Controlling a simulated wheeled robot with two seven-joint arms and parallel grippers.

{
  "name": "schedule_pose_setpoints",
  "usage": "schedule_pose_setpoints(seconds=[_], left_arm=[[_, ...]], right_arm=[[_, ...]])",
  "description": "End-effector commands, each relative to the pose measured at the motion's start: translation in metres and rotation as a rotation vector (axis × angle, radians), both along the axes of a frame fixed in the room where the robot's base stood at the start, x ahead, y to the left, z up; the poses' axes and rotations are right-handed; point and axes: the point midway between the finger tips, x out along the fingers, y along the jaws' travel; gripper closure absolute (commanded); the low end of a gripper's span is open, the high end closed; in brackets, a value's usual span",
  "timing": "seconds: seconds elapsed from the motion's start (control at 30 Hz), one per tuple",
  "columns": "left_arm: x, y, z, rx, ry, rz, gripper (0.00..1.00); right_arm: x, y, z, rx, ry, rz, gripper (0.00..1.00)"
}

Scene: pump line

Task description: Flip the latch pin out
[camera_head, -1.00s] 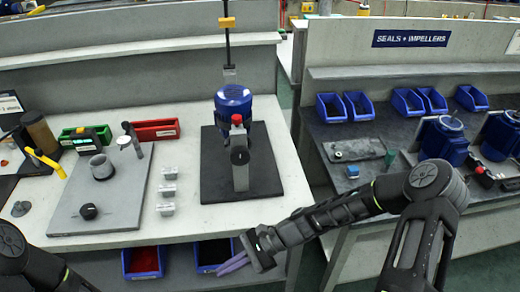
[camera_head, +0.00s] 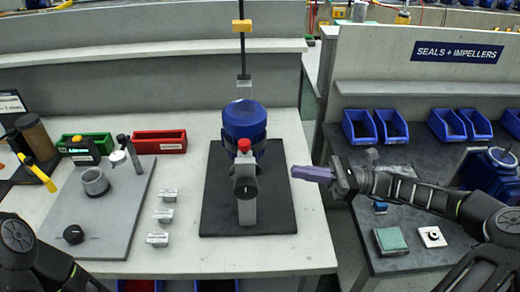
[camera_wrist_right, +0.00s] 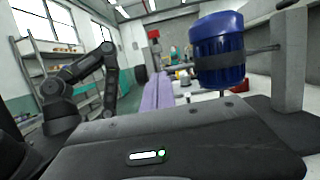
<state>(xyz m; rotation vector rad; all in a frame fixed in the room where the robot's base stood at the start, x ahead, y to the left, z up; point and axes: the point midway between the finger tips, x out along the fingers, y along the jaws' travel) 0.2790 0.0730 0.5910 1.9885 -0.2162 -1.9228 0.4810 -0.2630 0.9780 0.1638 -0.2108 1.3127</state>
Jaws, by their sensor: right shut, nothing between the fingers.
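The blue pump motor (camera_head: 244,122) stands on a black base plate (camera_head: 215,215) on the bench. In front of it is a grey upright (camera_head: 246,210) with a black round knob (camera_head: 245,182) and a red cap (camera_head: 244,145). I cannot clearly tell which part is the latch pin. My right gripper (camera_head: 294,172) is shut and empty, its purple fingers pointing left toward the upright, with a gap between. In the right wrist view the fingers (camera_wrist_right: 159,93) point ahead, left of the blue motor (camera_wrist_right: 218,50). My left gripper is out of view.
A grey plate with a cup (camera_head: 95,181) and several small metal blocks (camera_head: 163,215) lie left of the fixture. Green and red bins (camera_head: 160,142) stand behind. A gap separates this bench from the right one, which holds blue bins (camera_head: 359,126).

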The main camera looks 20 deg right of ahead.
Motion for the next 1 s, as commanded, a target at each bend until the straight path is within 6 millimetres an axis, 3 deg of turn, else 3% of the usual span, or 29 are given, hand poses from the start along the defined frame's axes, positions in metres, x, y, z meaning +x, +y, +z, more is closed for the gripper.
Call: schedule_pose_setpoints(seconds=[0.47,0.67,0.97,1.0], left_arm=[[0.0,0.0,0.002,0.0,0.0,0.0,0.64],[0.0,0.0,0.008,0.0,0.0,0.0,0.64],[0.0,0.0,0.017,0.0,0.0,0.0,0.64],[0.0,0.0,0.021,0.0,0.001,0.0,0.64]], right_arm=[[0.003,0.014,0.004,-0.002,0.001,0.005,1.0],[0.01,0.042,0.012,0.001,0.0,0.003,1.0],[0.024,0.1,0.027,0.001,0.0,0.005,1.0],[0.024,0.096,0.037,-0.002,-0.002,0.0,1.0]])
